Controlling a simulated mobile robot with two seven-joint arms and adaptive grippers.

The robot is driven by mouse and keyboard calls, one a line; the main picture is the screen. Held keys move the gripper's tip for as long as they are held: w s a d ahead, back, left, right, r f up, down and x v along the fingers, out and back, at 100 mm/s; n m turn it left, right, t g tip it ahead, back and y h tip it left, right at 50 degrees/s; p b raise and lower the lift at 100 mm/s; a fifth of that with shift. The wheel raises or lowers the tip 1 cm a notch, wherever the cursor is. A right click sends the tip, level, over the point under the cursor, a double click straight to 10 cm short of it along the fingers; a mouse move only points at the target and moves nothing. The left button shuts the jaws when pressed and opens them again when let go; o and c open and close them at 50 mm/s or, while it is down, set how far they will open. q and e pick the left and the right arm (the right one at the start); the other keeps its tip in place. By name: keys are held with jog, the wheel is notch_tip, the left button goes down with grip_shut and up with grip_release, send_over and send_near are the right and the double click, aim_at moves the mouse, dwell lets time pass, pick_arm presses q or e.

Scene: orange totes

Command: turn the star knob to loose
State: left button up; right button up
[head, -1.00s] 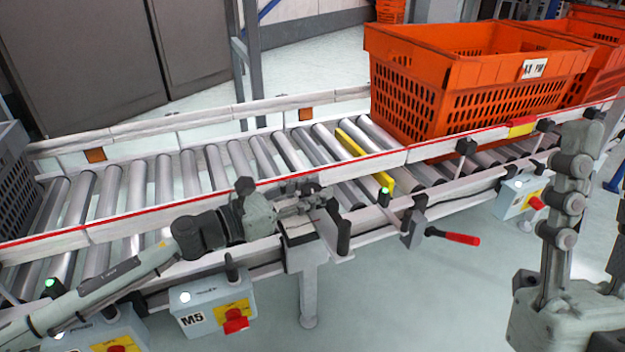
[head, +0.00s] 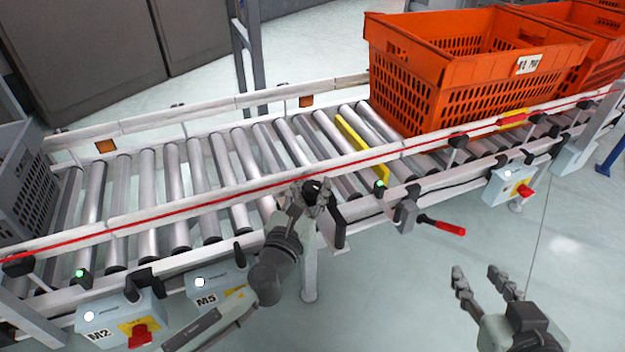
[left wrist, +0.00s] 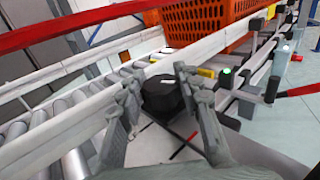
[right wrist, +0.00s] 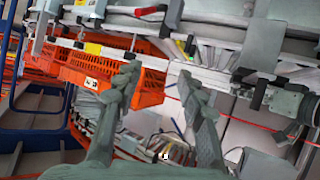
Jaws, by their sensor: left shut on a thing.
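The star knob (left wrist: 163,95) is a dark, black knob beside the near rail of the roller conveyor, seen in the left wrist view between the fingertips of my left gripper (left wrist: 158,88). My left gripper (head: 312,198) is shut on the knob at the conveyor's front side in the head view. The fingers hide much of the knob there, and its turn angle cannot be made out. My right gripper (head: 487,283) is open and empty, over the floor in front of the conveyor. Its fingers are apart in the right wrist view (right wrist: 160,82).
An orange tote (head: 440,75) stands on the rollers at the right, just past a yellow bar (head: 350,143). A red-handled lever (head: 442,225) sticks out right of the knob. Control boxes (head: 120,318) hang below the front rail. A grey crate (head: 25,195) is at far left.

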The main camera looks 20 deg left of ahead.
aim_at(313, 185)
pick_arm(q)
jog(key=shift+n+y+p, duration=0.35)
jog(key=shift+n+y, duration=0.45)
jog(key=shift+y, duration=0.7)
pick_arm(e)
jog(key=shift+s+d+f+g+h, duration=0.35)
jog(key=shift+s+d+f+g, duration=0.2)
jog(key=shift+d+f, duration=0.3)
jog(key=shift+s+d+f+g+h, duration=0.35)
jog(key=shift+s+d+f+g, duration=0.2)
jog(key=shift+d+f, duration=0.3)
jog(key=shift+a, duration=0.1)
pick_arm(q)
jog(key=o, duration=1.2)
notch_tip(313, 185, up, 10)
